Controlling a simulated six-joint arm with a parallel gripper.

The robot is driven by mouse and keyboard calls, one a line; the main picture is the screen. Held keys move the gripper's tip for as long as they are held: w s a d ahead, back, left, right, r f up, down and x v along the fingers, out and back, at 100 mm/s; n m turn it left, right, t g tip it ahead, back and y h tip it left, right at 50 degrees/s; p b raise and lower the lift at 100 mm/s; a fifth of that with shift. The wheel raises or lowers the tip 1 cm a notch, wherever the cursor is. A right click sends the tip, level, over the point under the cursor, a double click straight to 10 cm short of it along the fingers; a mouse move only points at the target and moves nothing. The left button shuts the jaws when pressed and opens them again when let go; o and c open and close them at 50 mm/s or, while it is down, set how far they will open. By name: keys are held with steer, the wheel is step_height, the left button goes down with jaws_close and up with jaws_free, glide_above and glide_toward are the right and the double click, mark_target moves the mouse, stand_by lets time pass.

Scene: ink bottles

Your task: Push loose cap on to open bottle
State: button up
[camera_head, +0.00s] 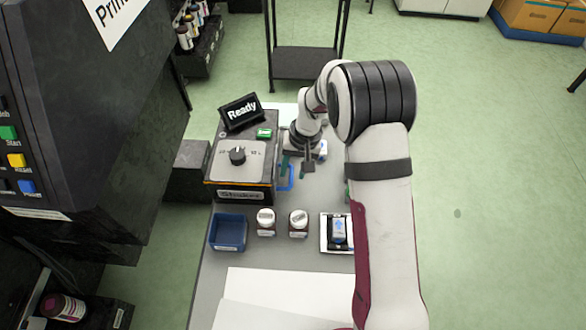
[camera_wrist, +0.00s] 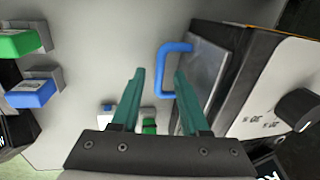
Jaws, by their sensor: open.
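Two small bottles stand side by side on the table in the head view, a left bottle (camera_head: 265,223) and a right bottle (camera_head: 298,223). Both show pale, round tops. I cannot tell which top is a loose cap or whether either bottle is open. My gripper (camera_head: 294,168) is beyond the bottles, beside the shaker's right side and apart from them. The bottles are not seen in the wrist view.
The shaker (camera_head: 237,180) with a dial and a blue handle (camera_wrist: 161,72) stands close to my gripper. A blue bin (camera_head: 229,231) is left of the bottles; a white tray (camera_head: 325,246) holding a blue-and-black item is right. White sheets (camera_head: 270,285) lie in front.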

steer(key=shift+f, duration=0.25)
jaws_close()
stand_by(1.4)
